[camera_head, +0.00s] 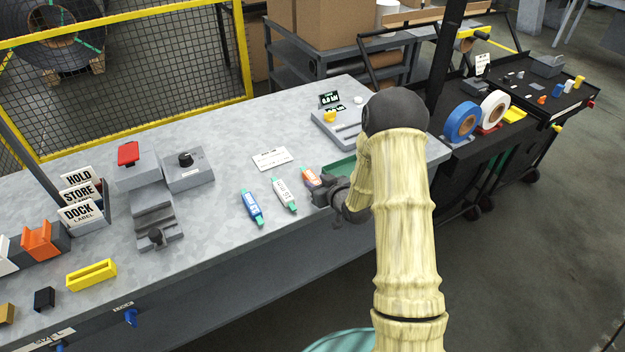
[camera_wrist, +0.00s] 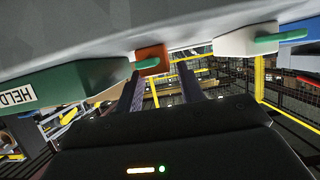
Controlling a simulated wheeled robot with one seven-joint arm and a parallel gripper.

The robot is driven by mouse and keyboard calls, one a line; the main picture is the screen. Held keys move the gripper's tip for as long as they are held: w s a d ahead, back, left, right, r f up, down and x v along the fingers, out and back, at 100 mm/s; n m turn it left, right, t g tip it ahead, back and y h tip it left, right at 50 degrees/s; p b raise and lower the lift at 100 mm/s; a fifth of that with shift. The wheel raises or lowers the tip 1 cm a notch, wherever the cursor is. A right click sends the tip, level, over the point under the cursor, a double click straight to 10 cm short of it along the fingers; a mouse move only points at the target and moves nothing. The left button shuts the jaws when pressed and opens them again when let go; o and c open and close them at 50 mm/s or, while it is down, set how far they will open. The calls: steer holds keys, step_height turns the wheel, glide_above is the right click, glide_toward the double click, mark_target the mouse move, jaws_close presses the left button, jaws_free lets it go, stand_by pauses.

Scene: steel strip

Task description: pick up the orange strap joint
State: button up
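The orange strap joint (camera_head: 311,178) lies on the grey bench, right of the white strap joint (camera_head: 284,194) and the blue strap joint (camera_head: 251,207). My gripper (camera_head: 323,196) is low over the bench's front edge, close beside the orange one and partly hiding it. In the wrist view two fingers of my gripper (camera_wrist: 161,70) stand apart with a gap between them. The orange joint (camera_wrist: 152,54), with a green tab, shows just past the fingertips, nearer the left finger. I cannot tell whether they touch.
A green tray (camera_head: 341,166) stands close to the right of the orange joint; its HELD label (camera_wrist: 16,96) shows in the wrist view. A grey device (camera_head: 333,128) is behind. The bench (camera_head: 225,135) is clear behind the blue joint.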

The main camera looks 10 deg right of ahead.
steer(key=shift+x, duration=1)
steer(key=shift+d, duration=0.1)
steer(key=c, duration=0.8)
